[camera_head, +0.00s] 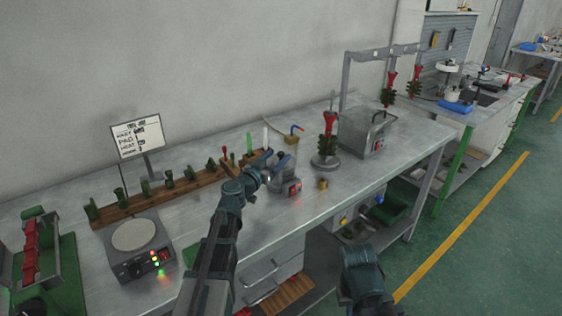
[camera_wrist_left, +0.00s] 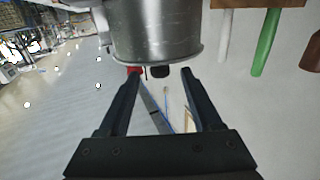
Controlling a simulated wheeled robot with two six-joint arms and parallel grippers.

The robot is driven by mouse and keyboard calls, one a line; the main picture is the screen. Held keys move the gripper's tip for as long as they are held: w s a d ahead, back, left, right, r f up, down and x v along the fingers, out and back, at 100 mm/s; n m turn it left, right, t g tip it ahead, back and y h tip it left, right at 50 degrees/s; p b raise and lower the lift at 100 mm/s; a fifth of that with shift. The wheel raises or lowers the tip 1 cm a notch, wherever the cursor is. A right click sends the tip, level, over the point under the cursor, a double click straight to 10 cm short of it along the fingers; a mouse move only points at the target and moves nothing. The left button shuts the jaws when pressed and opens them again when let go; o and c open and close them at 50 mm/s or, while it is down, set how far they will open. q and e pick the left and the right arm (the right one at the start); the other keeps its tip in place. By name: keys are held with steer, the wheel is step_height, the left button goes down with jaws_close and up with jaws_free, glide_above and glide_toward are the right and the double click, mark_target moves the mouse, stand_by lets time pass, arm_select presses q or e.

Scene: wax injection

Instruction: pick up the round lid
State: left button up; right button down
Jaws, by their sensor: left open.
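My left gripper (camera_head: 272,160) is over the workbench at the small heater with a red display (camera_head: 285,187). It also shows in the left wrist view (camera_wrist_left: 160,73), open, with its two fingers apart. That view looks upside down. A metal pot (camera_wrist_left: 155,28) fills its top middle, with a flared rim (camera_wrist_left: 155,60) toward the fingers. A small black knob (camera_wrist_left: 160,71) shows at the rim between the fingertips and looks like the round lid's; the lid's disc is not clear. I cannot tell whether the fingers touch it. In the head view my gripper covers this spot.
A wooden rack (camera_head: 160,203) with green pieces runs behind. A hot plate (camera_head: 135,250) stands left, a brass cup (camera_head: 322,184) and a red-and-green wax tree (camera_head: 328,145) right. A grey machine (camera_head: 365,132) is farther right. The front right bench top is clear.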

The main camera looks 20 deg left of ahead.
mark_target(279, 155)
arm_select(q)
steer(key=x, duration=0.3)
jaws_close()
stand_by(0.3)
